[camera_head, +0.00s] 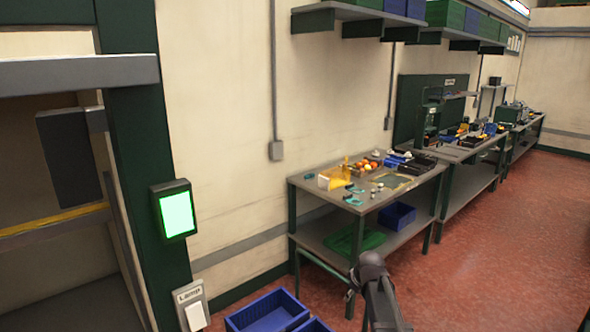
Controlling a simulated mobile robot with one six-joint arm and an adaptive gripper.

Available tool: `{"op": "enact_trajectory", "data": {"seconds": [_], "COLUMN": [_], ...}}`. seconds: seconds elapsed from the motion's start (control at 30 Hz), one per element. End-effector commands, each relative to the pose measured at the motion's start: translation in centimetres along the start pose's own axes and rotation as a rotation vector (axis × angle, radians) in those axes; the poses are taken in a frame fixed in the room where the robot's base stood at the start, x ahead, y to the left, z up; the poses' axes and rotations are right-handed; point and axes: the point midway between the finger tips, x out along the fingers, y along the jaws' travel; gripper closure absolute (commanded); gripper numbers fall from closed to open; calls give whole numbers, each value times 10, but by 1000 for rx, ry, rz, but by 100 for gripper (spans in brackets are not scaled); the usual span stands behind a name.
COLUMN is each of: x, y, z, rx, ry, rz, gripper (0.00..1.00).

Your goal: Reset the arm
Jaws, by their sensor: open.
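Part of my dark arm (378,292) rises from the bottom edge, right of the middle. It ends in a rounded joint in front of the nearest workbench. I cannot make out my gripper or its fingers. The workbench (349,206) stands against the wall, with oranges (369,164), a yellow scoop-like bin (334,178) and small tools on top. I cannot tell from this view whether the arm touches the bench; it overlaps its front legs.
Blue crates (268,312) sit on the floor at the bottom. The lower shelf holds a blue bin (397,215) and a green one (355,238). More benches (470,150) continue behind. A green-lit panel (176,212) and a lamp switch (193,308) are at left. Red floor (510,250) is clear at right.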

Motion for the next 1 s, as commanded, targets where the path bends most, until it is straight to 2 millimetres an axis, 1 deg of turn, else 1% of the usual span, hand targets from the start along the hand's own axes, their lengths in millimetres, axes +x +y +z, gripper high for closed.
{"op": "enact_trajectory", "data": {"seconds": [0.03, 0.17, 0.37, 0.47, 0.53, 0.7, 0.8, 0.9, 1.0], "x": [2, 5, 10, 12, 15, 20, 20, 19, 18], "y": [-6, -18, -46, -63, -79, -126, -146, -160, -166], "z": [6, 18, 46, 64, 81, 132, 157, 173, 182], "rx": [13, 58, 158, 224, 282, 465, 561, 631, 671], "ry": [-8, -32, -88, -127, -162, -276, -337, -381, -407], "rz": [-5, -16, -39, -49, -56, -61, -52, -43, -34], "gripper": [35, 35, 35, 35, 35, 35, 35, 35, 35]}}
